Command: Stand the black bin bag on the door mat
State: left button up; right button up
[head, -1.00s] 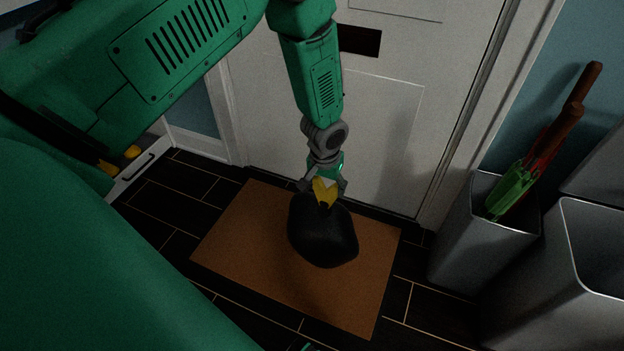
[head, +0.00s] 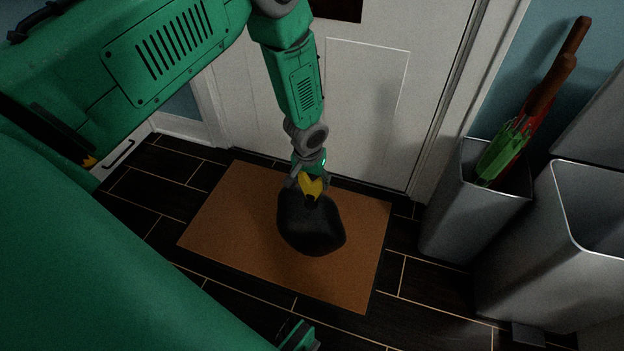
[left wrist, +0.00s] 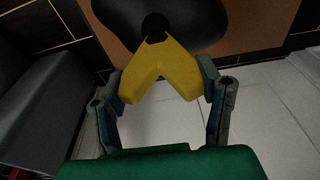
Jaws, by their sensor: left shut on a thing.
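The black bin bag (head: 312,228) is upright over the middle of the brown door mat (head: 220,225), its yellow tie top (head: 311,186) pointing up. My left gripper (head: 308,182) is above the bag, shut on the yellow tie. In the left wrist view the yellow tie (left wrist: 158,72) spreads between the two fingers, with the black bag (left wrist: 175,18) beyond it and the mat (left wrist: 235,42) behind. I cannot tell whether the bag's underside touches the mat; the bag hides that spot. My right gripper does not show.
A white door (head: 365,130) stands just behind the mat. To the right are a grey bin (head: 470,215) holding umbrellas (head: 510,145) and a larger grey bin (head: 530,265). Dark floor tiles (head: 420,290) around the mat are clear.

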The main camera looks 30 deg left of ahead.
pick_arm(q)
jog(key=o, duration=1.7)
jog(key=shift+a+f, duration=0.1)
jog(key=shift+a, duration=0.25)
jog(key=shift+d+r, duration=0.2)
notch_tip(320, 180, up, 11)
jog(key=s+p, duration=0.2)
jog(key=p, duration=0.3)
jog(key=s+d+f+m, duration=0.1)
jog(key=s+f, duration=0.1)
jog(key=s, duration=1.2)
jog(key=s+d+f+m+g, duration=0.1)
jog(key=s+d+f+m, duration=0.1)
jog(key=s, duration=1.2)
jog(key=shift+s+d, duration=0.15)
jog(key=shift+d, duration=0.15)
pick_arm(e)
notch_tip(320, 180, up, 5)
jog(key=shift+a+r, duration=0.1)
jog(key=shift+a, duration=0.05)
